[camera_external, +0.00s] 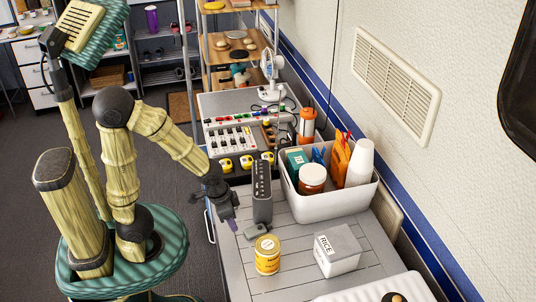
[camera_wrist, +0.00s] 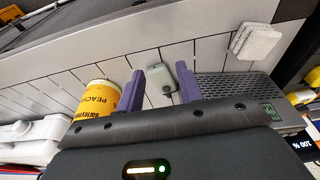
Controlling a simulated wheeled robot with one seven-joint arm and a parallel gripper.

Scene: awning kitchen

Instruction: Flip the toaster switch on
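No object is plainly recognisable as a toaster. A dark grey upright box (camera_external: 262,193) with a row of openings along its top stands on the slatted counter, just right of my gripper (camera_external: 233,222). In the wrist view, a grey perforated casing (camera_wrist: 240,86) with a green label lies to the right of my gripper (camera_wrist: 160,88). My purple fingers are apart, with nothing seen held between them. A small grey-green piece (camera_wrist: 160,78) with a thin cord shows beyond the fingers; I cannot tell whether it is the switch. Whether I touch anything is unclear.
A yellow can (camera_external: 267,255) stands in front of my gripper and shows left of the fingers in the wrist view (camera_wrist: 98,98). A white rice box (camera_external: 337,251) and a filled white bin (camera_external: 330,204) stand to the right. Free counter lies between can and bin.

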